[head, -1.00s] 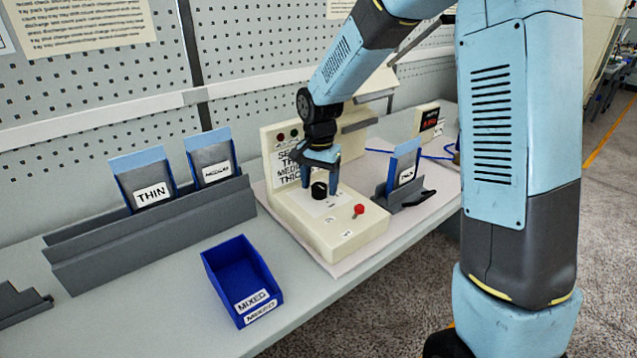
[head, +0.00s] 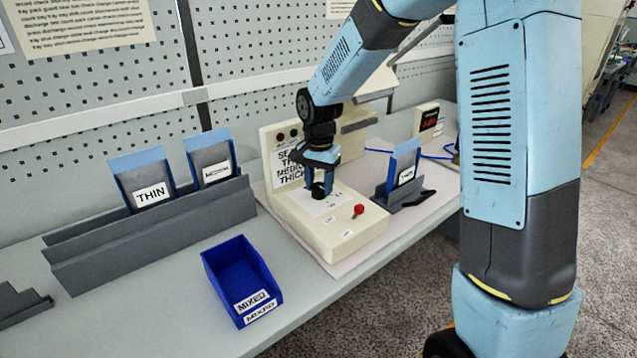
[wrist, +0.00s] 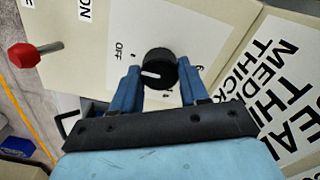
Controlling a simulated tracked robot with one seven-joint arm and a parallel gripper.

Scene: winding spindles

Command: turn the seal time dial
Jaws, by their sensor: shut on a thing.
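The seal time dial (head: 318,190) is a round black knob on top of the cream sealing machine (head: 345,228). In the wrist view the dial (wrist: 158,70) shows a white pointer mark, with "OFF" printed to its upper left and numbers around its lower and right side. The pointer lies toward the left of the knob. My gripper (head: 320,188) points down over the dial, its two blue fingers on either side of it. In the wrist view my gripper (wrist: 160,84) is shut on the dial, a finger at its left and right.
A blue bin marked MIXED (head: 240,278) is in front. A grey rack (head: 150,235) with THIN and another labelled pouch stands at left. A small holder with a pouch (head: 402,172) stands right of the machine.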

